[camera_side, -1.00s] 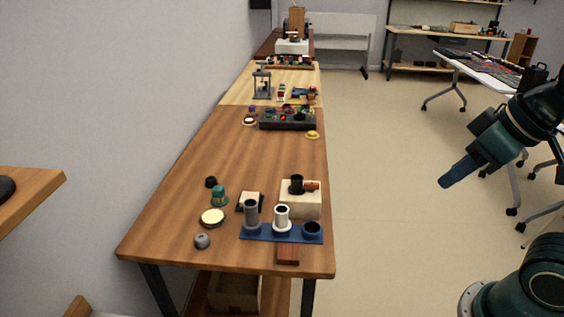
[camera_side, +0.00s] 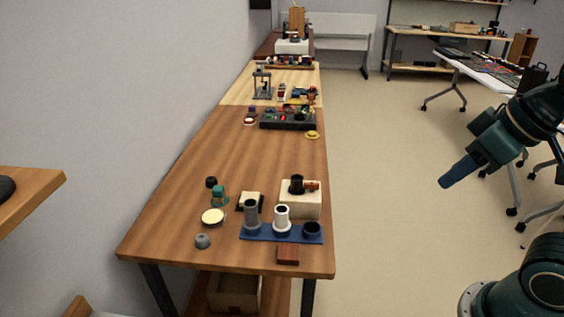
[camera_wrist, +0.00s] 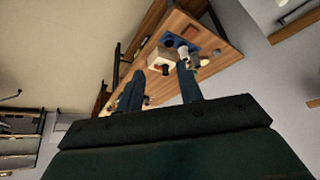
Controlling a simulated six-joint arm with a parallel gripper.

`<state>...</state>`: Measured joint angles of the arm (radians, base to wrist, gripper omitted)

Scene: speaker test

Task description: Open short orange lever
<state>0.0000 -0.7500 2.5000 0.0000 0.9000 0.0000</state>
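A short orange-brown lever (camera_side: 312,186) sticks out to the right from a black cylinder (camera_side: 297,184) on a cream block (camera_side: 300,204), near the right edge of the wooden table. In the wrist view the cream block (camera_wrist: 159,61) shows small beyond the fingers; the lever is too small to make out there. My gripper (camera_side: 446,183) hangs in the air to the right of the table, well apart from the lever. In the wrist view my gripper (camera_wrist: 160,69) has its two blue fingers spread, with nothing held between them.
A blue base (camera_side: 257,238) with grey, white and dark cylinders stands in front of the block. A reddish-brown block (camera_side: 288,254) lies at the table's front edge. A teal object (camera_side: 219,197) and a pale disc (camera_side: 212,217) stand to the left. The air between gripper and table is clear.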

